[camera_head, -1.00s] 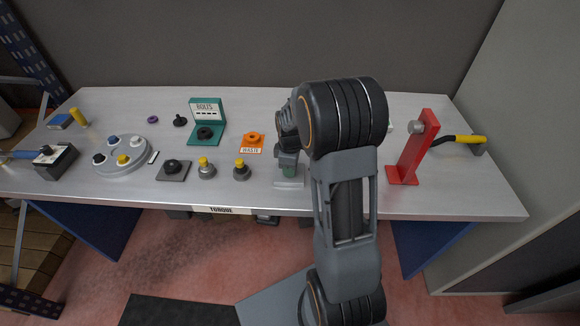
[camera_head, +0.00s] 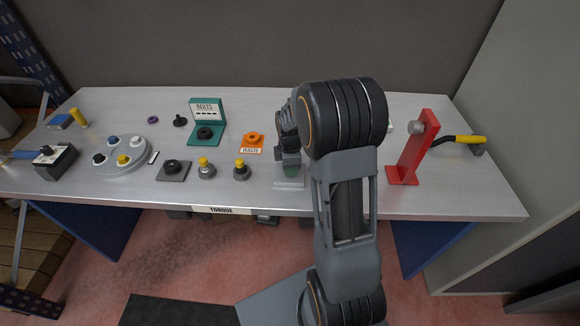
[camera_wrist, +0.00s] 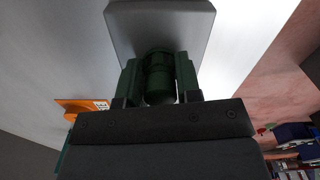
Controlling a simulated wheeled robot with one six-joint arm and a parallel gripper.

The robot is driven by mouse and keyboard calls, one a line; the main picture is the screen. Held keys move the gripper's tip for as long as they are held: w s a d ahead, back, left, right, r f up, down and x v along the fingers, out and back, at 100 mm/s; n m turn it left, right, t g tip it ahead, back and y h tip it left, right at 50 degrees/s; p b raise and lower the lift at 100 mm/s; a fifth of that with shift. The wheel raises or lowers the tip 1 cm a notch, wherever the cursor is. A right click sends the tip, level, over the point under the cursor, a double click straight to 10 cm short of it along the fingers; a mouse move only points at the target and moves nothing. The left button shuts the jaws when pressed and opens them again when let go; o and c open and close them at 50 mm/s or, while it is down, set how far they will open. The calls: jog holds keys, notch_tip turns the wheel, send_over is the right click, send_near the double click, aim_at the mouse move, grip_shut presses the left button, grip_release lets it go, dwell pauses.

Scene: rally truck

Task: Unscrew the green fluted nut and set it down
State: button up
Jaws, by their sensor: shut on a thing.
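The green fluted nut (camera_wrist: 159,78) sits between the two fingers of my gripper (camera_wrist: 159,88) in the wrist view, and the gripper is shut on it. A grey block-like base (camera_wrist: 160,20) lies just beyond the nut. In the head view my gripper (camera_head: 290,167) points down over this pale grey base (camera_head: 289,184) near the front edge of the bench. The nut's lower end and any thread are hidden, so I cannot tell whether it is still engaged.
A red upright stand (camera_head: 408,155) is to the right. Bare bench (camera_head: 445,190) lies right of the stand.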

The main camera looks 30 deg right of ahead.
jog(key=o, duration=0.6)
jog(key=shift+c, duration=0.2)
jog(key=shift+m, duration=0.8)
jog(key=shift+m, duration=0.9)
jog(key=shift+m, duration=0.8)
